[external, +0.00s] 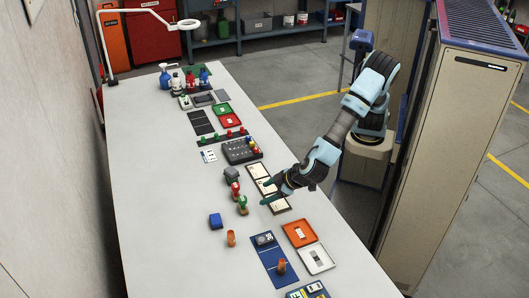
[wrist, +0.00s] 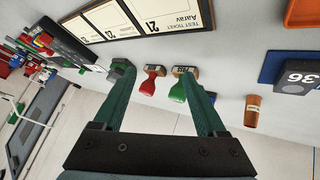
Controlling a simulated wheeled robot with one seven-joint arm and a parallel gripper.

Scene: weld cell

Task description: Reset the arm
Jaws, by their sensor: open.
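My gripper (external: 266,192) is at the end of my arm, over the right side of the white table, close to the row of ticket cards (external: 257,170). Its two fingers are spread apart with nothing between them that I can see held; they also show in the wrist view (wrist: 153,70). A red-handled stamp (external: 235,189) and a green-handled stamp (external: 243,207) stand on the table just left of the fingertips. In the wrist view the red stamp (wrist: 150,84) and the green stamp (wrist: 177,89) appear beyond and between the fingers.
A blue block (external: 215,221) and an orange cup (external: 231,239) stand nearer the camera. A blue mat (external: 268,258), an orange tray (external: 290,228) and a white tray (external: 328,263) lie nearby. The table's left side is clear.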

